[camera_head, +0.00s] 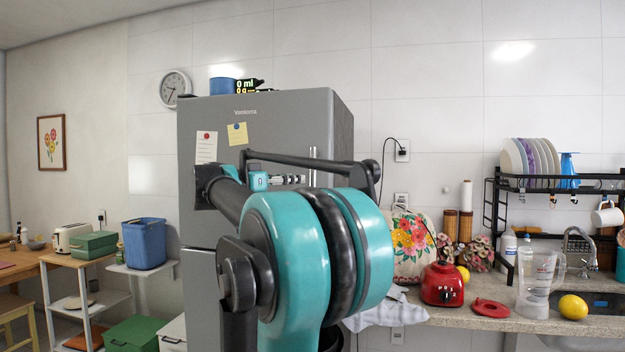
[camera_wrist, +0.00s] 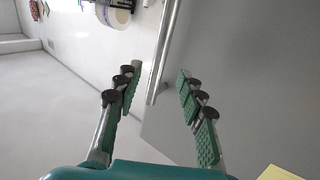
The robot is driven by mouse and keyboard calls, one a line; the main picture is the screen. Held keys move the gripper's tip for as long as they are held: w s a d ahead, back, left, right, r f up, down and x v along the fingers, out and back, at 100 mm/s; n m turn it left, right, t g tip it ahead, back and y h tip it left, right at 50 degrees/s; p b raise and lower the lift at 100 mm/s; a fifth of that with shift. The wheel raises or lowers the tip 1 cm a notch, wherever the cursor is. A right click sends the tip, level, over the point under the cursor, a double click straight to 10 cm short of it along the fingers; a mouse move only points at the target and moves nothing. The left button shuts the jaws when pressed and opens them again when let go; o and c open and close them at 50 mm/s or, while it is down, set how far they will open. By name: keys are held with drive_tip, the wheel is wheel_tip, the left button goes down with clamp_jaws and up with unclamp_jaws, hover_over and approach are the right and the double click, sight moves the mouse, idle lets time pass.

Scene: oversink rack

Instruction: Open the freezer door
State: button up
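The grey refrigerator (camera_head: 215,140) stands against the wall, with an upper freezer door (camera_head: 280,120) above a lower door. The freezer door looks shut. Its upright silver handle (camera_head: 312,160) is near the right edge, partly hidden by my arm. My gripper (camera_head: 293,179) is in front of the freezer door, close to the handle. In the wrist view my gripper (camera_wrist: 158,76) is open, with green-padded fingers apart. The handle (camera_wrist: 165,50) reaches in between the fingertips, its end showing there. I see no clear contact between fingers and handle.
Notes (camera_head: 206,147) are stuck on the door, and a blue container (camera_head: 222,85) stands on top of the refrigerator. To the right is a counter with a red blender base (camera_head: 441,284) and a dish rack (camera_head: 560,185). A white shelf (camera_head: 105,290) stands at left.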

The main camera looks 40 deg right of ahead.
sight(313, 177)
drive_tip(key=d, duration=0.6)
drive_tip(key=w+d, duration=0.1)
drive_tip(key=d, duration=0.1)
drive_tip(key=shift+d, duration=0.4)
clamp_jaws()
